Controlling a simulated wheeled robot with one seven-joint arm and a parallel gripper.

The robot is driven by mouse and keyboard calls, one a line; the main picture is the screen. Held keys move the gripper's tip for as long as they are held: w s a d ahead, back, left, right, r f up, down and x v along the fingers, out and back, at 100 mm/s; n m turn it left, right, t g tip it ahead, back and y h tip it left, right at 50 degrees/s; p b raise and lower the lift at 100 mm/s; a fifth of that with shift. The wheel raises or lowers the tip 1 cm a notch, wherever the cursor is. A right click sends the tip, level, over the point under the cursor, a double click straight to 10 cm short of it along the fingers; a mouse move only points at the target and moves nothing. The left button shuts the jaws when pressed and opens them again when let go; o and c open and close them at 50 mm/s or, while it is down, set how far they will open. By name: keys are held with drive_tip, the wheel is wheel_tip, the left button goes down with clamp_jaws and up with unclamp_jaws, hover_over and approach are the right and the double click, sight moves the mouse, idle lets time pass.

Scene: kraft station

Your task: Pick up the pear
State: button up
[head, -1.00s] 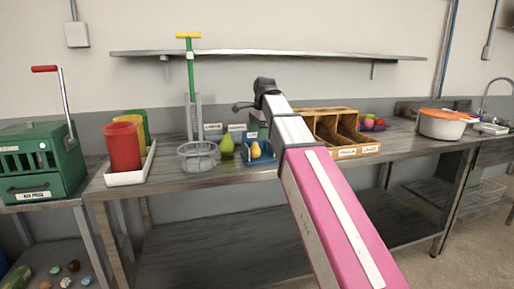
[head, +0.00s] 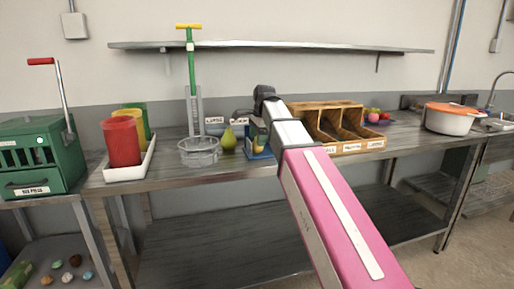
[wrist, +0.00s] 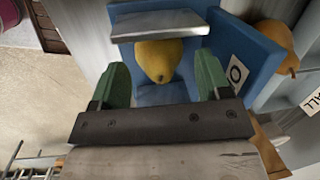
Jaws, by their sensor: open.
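A green pear (head: 228,138) stands upright on the counter in the head view, between a wire basket and a small blue holder (head: 251,152). A yellow-orange pear-shaped fruit (wrist: 278,42) shows at the upper right of the wrist view, outside the blue holder; I cannot tell whether it is the same pear. A yellow fruit (wrist: 160,60) sits in the holder, which also shows in the wrist view (wrist: 250,52). My gripper (wrist: 161,80) is open and empty, its green fingers on either side of the yellow fruit. In the head view my arm partly hides the holder.
The wire basket (head: 199,152) stands left of the pear. A wooden bin rack (head: 345,128) stands right of my arm. A white tray (head: 131,171) holds coloured cups, with a green press (head: 40,157) farther left. Labelled grey containers (head: 214,125) stand behind.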

drive_tip(key=shift+w+a+f, duration=0.1)
drive_tip(key=shift+a+f, duration=0.1)
drive_tip(key=shift+f, duration=1.65)
drive_tip(key=c, duration=0.8)
